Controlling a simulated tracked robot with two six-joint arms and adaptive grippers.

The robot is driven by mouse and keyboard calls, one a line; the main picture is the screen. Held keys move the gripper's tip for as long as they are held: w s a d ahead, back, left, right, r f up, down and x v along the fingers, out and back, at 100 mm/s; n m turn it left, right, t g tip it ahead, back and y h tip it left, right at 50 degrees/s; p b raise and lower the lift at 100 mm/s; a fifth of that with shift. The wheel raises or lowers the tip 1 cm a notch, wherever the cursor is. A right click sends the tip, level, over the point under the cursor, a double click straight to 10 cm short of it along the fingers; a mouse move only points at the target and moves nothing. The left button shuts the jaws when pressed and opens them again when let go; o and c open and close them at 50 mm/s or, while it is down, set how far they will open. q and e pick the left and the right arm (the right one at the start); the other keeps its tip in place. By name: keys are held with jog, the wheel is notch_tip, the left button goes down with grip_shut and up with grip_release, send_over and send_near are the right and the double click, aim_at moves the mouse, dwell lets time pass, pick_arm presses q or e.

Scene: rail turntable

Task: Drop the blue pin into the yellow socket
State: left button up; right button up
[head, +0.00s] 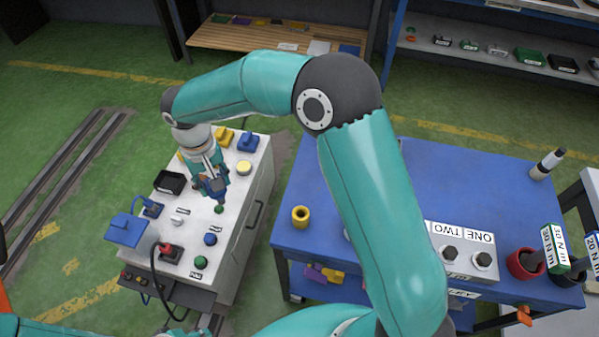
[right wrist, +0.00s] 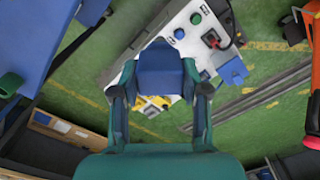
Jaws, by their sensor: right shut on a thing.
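My right gripper (head: 211,184) is above the white control cabinet in the head view, shut on the blue pin (head: 217,189). In the right wrist view the pin shows as a blue block (right wrist: 164,72) between the two fingers; its lower end is hidden. The yellow socket (head: 300,217), a short yellow cylinder with a dark opening, stands upright near the left edge of the blue table. The gripper is left of the socket and apart from it. My left gripper is not in view.
The white cabinet (head: 262,160) carries buttons, connectors and a yellow round piece (head: 243,168). Floor rails (head: 60,175) run at left.

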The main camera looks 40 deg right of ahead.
jog(key=s+d+r+m+b, duration=0.1)
jog(key=s+d+r, duration=0.2)
jog(key=s+d, duration=0.3)
jog(key=s+d+r+m+b, duration=0.1)
jog(key=s+d+r+m, duration=0.1)
jog(key=s+d, duration=0.5)
jog(key=shift+s+d+r, duration=0.25)
jog(key=shift+d+r, duration=0.35)
jog(key=shift+d, duration=0.2)
jog(key=shift+f+b, duration=0.1)
jog(key=shift+b, duration=0.25)
jog(key=shift+f+b, duration=2.4)
jog(key=shift+f, duration=0.45)
jog(key=shift+f+b, duration=2.4)
jog(key=shift+f, duration=0.35)
jog(key=o, duration=1.4)
jog(key=shift+r, duration=0.1)
notch_tip(320, 180, up, 12)
jog(key=shift+f, duration=0.1)
